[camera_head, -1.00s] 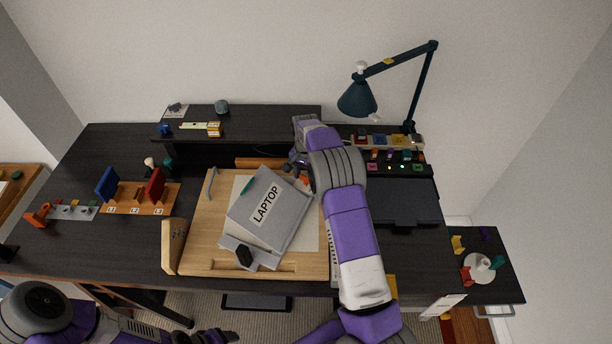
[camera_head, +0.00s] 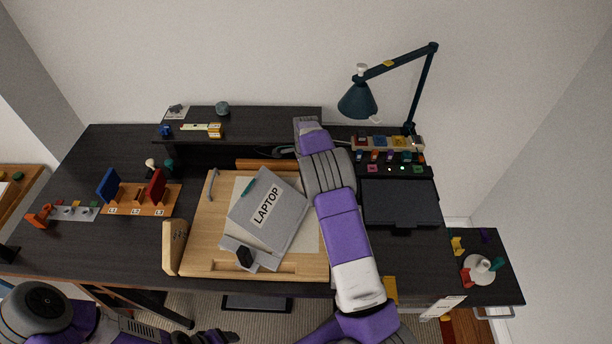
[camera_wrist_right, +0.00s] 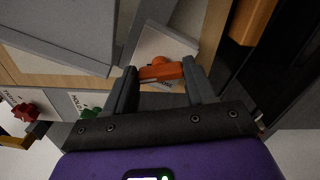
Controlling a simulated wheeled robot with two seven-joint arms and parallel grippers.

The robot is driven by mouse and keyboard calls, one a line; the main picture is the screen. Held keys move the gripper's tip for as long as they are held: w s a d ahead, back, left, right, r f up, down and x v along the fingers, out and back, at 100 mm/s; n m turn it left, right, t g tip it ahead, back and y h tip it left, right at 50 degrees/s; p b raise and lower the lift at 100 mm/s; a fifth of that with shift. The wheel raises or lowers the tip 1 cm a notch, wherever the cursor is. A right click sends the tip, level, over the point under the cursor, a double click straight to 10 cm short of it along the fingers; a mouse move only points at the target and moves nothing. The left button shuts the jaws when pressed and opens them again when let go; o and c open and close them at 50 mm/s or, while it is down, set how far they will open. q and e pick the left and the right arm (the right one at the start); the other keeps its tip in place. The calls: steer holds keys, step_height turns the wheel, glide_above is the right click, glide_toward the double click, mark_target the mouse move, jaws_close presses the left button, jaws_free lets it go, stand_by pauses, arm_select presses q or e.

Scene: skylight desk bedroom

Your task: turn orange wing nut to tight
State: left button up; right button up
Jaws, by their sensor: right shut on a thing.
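The orange wing nut (camera_wrist_right: 161,70) sits on a white labelled plate (camera_wrist_right: 172,42) in the right wrist view. My right gripper (camera_wrist_right: 160,76) is shut on it, with one dark finger on each side. In the head view, my right arm covers both the wing nut and the right gripper's fingers. My left gripper (camera_head: 208,338) is low at the bottom edge of the head view, away from the desk top; its fingers are too dark and cut off to read.
A red knob (camera_wrist_right: 25,112) and a green knob (camera_wrist_right: 90,112) are near my right gripper. A grey laptop (camera_head: 268,212) lies on a wooden board (camera_head: 205,235). A lamp (camera_head: 357,100) stands behind, and a black tablet-like panel (camera_head: 400,203) lies right of my arm.

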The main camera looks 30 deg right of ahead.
steer(key=shift+m, duration=0.6)
steer(key=o, duration=1)
steer(key=shift+o, duration=0.2)
step_height(320, 180, up, 8)
steer(key=shift+f, duration=0.2)
